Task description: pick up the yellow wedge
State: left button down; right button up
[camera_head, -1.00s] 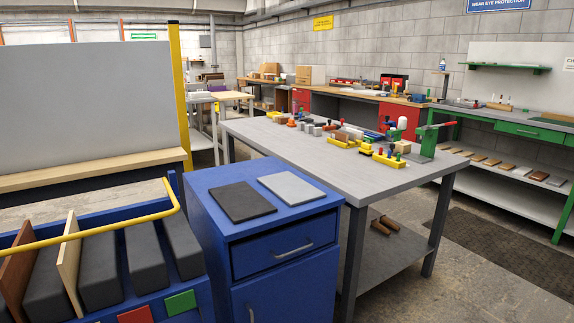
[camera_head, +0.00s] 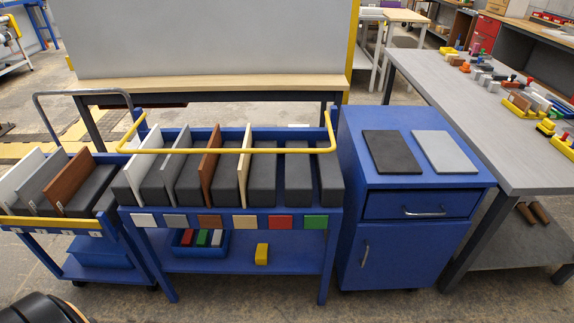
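The yellow wedge (camera_head: 262,254) is a small yellow block on the lower shelf (camera_head: 215,258) of the blue cart, right of the middle. It stands apart, to the right of a small blue bin (camera_head: 199,243) that holds small red, green and white blocks. The cart's upper deck and row of coloured tags lie above and behind it in the picture. Neither of my grippers shows in the head view.
The cart's top rack has grey dividers with several upright boards and a yellow rail (camera_head: 232,150). A smaller blue cart (camera_head: 66,239) stands left. A blue cabinet (camera_head: 388,202) stands close on the right, with a grey-topped table (camera_head: 509,152) beyond. Floor in front is clear.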

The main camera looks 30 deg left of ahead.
aim_at(261, 256)
jog(key=u, duration=1.1)
